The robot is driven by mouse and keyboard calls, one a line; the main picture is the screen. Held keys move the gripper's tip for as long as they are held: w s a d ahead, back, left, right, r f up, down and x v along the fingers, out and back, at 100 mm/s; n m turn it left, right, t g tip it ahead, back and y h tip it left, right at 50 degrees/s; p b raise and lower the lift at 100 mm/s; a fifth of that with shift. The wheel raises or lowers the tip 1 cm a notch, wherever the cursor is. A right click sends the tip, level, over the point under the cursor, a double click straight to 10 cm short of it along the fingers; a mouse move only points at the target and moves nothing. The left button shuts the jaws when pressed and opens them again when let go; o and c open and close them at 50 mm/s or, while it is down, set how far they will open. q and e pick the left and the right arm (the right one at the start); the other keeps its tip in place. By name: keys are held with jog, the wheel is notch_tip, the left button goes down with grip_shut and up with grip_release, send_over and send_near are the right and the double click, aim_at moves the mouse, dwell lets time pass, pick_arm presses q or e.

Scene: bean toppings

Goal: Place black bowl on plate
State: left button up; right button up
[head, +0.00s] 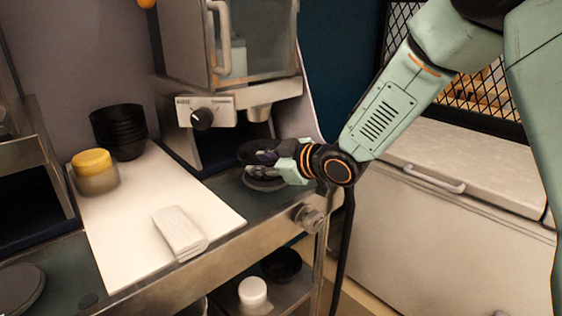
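A black bowl (250,150) is at my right gripper (272,160), in front of the machine's opening. The gripper's fingers appear closed on the bowl's near side, though the hand partly hides the contact. A dark round plate-like disc (264,185) lies on the counter just below the bowl and gripper. Whether the bowl touches it is hard to tell. A stack of black bowls (118,128) stands at the back of the white board. My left gripper is not in view.
A yellow-lidded jar (94,170) and a folded white cloth (180,232) lie on the white board (130,235). The machine (205,110) with a black knob stands behind the bowl. A dark disc (18,288) is at lower left. A white chest (450,225) is at right.

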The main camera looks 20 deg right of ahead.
jog(key=v, duration=0.7)
jog(key=shift+s, duration=0.3)
jog(key=shift+d, duration=0.2)
